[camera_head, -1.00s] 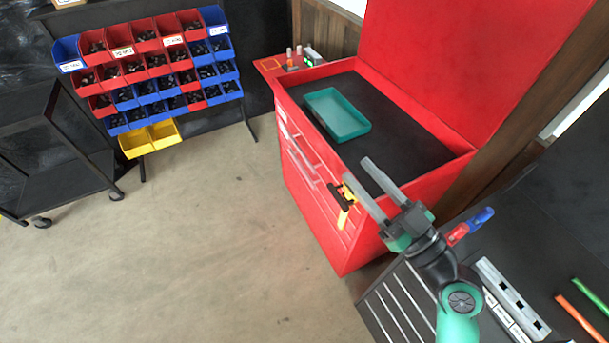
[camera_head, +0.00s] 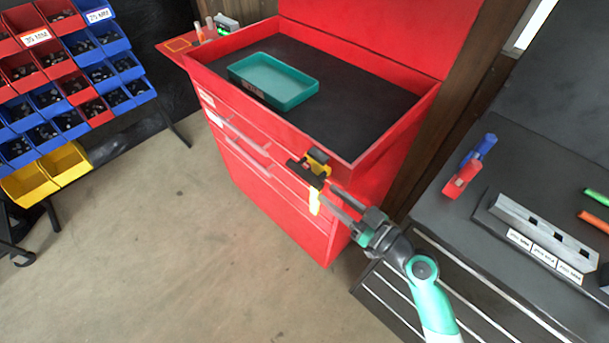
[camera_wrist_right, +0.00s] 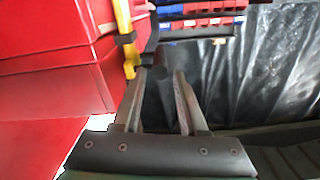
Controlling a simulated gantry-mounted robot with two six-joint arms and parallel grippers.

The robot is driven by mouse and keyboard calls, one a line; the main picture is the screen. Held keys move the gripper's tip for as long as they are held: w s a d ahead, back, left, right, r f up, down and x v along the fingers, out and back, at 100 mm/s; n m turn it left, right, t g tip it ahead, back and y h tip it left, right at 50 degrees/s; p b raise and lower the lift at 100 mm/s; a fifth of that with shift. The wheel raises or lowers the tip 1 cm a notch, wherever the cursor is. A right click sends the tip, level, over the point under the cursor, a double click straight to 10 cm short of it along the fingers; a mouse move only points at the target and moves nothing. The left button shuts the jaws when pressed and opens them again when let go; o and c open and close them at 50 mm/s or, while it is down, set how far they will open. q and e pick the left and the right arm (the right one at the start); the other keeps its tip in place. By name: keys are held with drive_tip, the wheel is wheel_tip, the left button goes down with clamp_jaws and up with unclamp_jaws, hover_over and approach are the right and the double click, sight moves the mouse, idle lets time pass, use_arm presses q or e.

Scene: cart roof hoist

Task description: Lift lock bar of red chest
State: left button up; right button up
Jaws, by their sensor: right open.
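The red chest (camera_head: 280,205) stands open-topped in the middle of the head view. Its yellow lock bar (camera_head: 314,201), with a black bracket and handle (camera_head: 308,173), is at the front near the right corner. My right gripper (camera_head: 328,194) is open, its fingers pointing at the bar from the right. In the right wrist view, the yellow bar (camera_wrist_right: 123,32) stands upright beyond the fingertips (camera_wrist_right: 159,76), left of centre. A dark rounded part (camera_wrist_right: 158,92) shows between the fingers; I cannot tell whether they touch it. My left gripper is out of view.
A teal tray (camera_head: 275,80) lies on the chest's black top. A dark bench (camera_head: 470,225) with a rail and coloured tools stands close on the right. A rack of red, blue and yellow bins (camera_head: 75,95) is at left. The floor in front is clear.

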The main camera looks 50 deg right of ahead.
sight(304, 175)
drive_tip(key=w, duration=0.9)
drive_tip(key=shift+w, duration=0.25)
clamp_jaws()
drive_tip(key=shift+r, duration=0.1)
idle(0.8)
